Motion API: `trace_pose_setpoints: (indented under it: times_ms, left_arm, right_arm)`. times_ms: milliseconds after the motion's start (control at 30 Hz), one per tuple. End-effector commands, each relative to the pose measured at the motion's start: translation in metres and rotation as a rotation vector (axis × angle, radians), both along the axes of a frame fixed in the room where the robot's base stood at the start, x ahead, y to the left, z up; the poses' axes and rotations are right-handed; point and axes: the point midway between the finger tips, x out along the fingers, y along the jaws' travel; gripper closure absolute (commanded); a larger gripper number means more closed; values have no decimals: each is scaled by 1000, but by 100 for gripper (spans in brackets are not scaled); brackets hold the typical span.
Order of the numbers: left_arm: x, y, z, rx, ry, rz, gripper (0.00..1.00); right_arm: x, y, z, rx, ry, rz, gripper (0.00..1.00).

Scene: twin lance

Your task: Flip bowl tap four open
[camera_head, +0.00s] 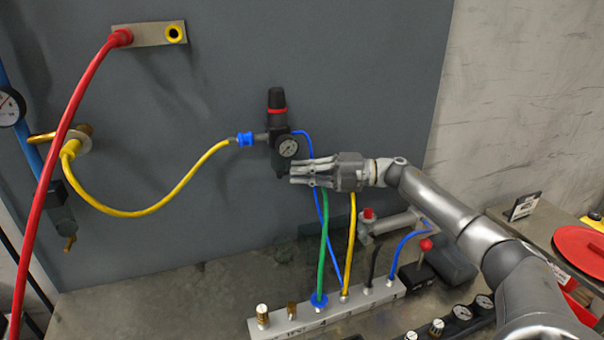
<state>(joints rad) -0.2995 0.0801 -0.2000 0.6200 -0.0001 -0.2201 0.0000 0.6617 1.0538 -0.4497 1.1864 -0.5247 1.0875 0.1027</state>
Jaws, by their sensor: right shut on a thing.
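My left gripper is not in view.
Green (323,240), blue and yellow hoses run down by my right gripper to a grey manifold (330,312). A yellow hose (150,211) joins the regulator from the left. A red hose (60,150) hangs at left. A red-knobbed valve (369,214) stands below my right arm.

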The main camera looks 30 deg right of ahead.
Motion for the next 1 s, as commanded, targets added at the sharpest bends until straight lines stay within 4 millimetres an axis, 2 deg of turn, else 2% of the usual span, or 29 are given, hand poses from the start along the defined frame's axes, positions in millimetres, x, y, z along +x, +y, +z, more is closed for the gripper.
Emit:
trace_pose_setpoints:
  times_ms: [33, 67, 100, 200, 233, 500, 633, 767, 1000]
  left_arm:
    - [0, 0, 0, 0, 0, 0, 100]
    - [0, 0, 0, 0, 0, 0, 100]
    - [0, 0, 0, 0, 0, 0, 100]
    - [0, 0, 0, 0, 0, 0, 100]
    - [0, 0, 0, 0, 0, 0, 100]
    - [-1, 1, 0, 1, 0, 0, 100]
    - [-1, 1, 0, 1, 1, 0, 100]
    - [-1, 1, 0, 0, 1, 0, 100]
    - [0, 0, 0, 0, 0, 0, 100]
  right_arm:
    - [0, 0, 0, -1, 1, 2, 100]
    - [0, 0, 0, -1, 1, 2, 90]
    - [0, 0, 0, -1, 1, 1, 85]
    - [0, 0, 0, -1, 1, 1, 72]
    - [0, 0, 0, -1, 1, 1, 71]
    - [0, 0, 0, 0, 0, 0, 71]
    - [-5, -7, -1, -1, 2, -3, 71]
    - [-17, -25, -1, -3, 3, -4, 71]
    - [-47, -67, -1, -1, 3, -3, 71]
